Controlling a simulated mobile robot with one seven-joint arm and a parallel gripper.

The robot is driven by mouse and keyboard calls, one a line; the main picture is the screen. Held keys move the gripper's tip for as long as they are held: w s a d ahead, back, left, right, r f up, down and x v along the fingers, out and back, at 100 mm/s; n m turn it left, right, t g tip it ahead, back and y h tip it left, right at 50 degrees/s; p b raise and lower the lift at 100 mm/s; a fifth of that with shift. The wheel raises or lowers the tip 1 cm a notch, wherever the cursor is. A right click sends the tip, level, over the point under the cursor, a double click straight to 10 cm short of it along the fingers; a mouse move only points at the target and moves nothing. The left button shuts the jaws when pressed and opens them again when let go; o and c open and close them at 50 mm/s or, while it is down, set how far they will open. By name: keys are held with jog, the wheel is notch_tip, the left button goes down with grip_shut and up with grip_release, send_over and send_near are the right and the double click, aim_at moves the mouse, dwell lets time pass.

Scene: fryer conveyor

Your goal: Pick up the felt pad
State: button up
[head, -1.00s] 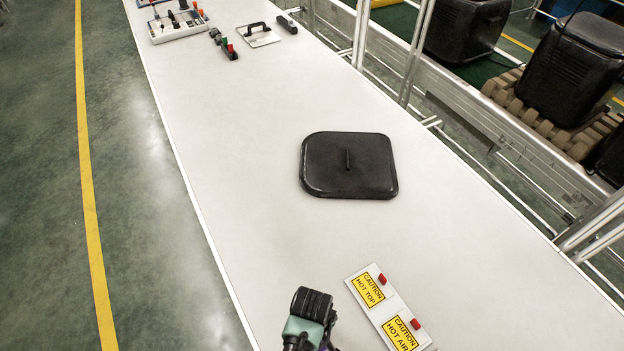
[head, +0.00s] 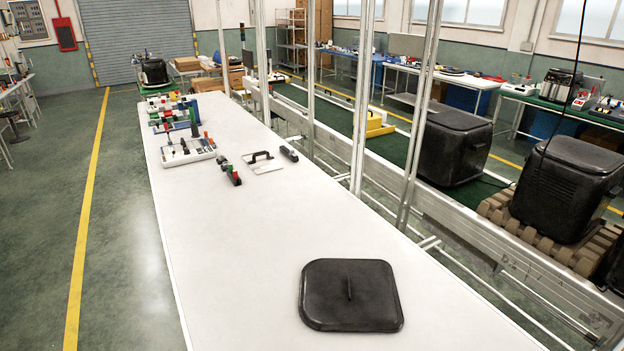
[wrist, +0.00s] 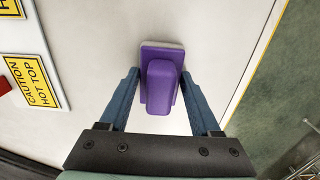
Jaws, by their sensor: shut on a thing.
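The felt pad (wrist: 161,108) is a purple block with a raised purple grip and a pale grey edge along its far side. It shows in the wrist view, over the white table top. My gripper (wrist: 160,78) has its two blue-grey fingers on either side of the pad and is shut on it. I cannot tell whether the pad touches the table or hangs just above it. Neither the pad nor my gripper shows in the head view.
The white table (head: 240,255) has a black lid (head: 350,297) on it and tools (head: 230,170) at its far end. Caution labels (wrist: 33,80) lie left of the pad. The table edge and green floor (wrist: 285,110) are to the right. A railed conveyor (head: 480,220) runs alongside.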

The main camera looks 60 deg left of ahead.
jog(key=shift+r, duration=0.1)
jog(key=shift+r, duration=4.95)
jog(key=o, duration=0.7)
jog(key=c, duration=0.5)
